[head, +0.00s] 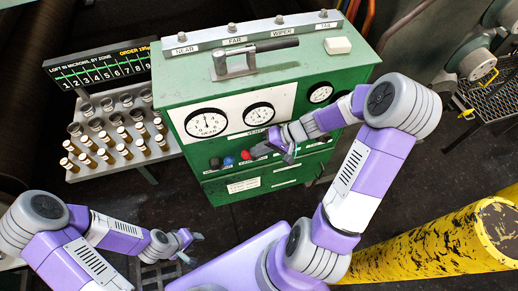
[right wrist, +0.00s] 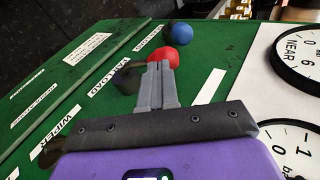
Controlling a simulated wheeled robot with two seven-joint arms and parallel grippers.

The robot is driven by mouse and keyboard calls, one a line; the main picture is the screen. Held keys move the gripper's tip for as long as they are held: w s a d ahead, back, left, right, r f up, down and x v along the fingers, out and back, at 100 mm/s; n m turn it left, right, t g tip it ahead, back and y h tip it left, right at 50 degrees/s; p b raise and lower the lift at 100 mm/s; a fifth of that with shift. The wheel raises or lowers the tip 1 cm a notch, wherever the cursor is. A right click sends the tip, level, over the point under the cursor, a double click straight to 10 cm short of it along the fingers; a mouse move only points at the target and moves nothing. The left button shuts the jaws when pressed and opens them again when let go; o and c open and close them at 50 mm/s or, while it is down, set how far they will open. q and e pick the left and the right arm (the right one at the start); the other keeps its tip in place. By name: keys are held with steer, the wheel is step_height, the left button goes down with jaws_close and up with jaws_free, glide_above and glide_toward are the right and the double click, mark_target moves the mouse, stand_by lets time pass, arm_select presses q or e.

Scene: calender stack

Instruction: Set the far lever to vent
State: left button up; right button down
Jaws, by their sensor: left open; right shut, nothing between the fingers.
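The green cabinet (head: 165,85) carries a row of small knobs on its front: a blue knob (head: 228,160), a red knob (head: 246,155) and dark ones. I cannot tell which belongs to the far lever. A plate reading FAR (head: 235,41) is on the cabinet's top. My right gripper (right wrist: 157,75) is shut and empty at the front panel; its fingertips overlap the red knob (right wrist: 163,57) in the right wrist view, and contact is unclear. A black knob (right wrist: 126,80) is beside the fingers, partly hidden. My left gripper (head: 193,245) is open and empty, low and left of the cabinet.
Round gauges (head: 206,123) sit above the knobs. A black-gripped handle (head: 262,47) and a white block (head: 337,46) are on the cabinet top. A rack of small cylinders (head: 112,135) stands left. A yellow post (head: 430,245) is at lower right.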

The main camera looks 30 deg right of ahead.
steer(key=shift+w+a+f+h+b, duration=0.15)
steer(key=shift+a+h+b, duration=0.25)
steer(key=shift+a, duration=0.25)
steer(key=shift+w+a+r+h+b, duration=0.1)
steer(key=shift+a+h+b, duration=0.25)
steer(key=shift+a, duration=0.25)
steer(key=p+v, duration=0.2)
steer(key=v, duration=1.2)
steer(key=shift+w+r+p, duration=0.2)
steer(key=shift+w+p, duration=0.05)
steer(key=shift+p, duration=0.1)
steer(key=shift+a, duration=0.15)
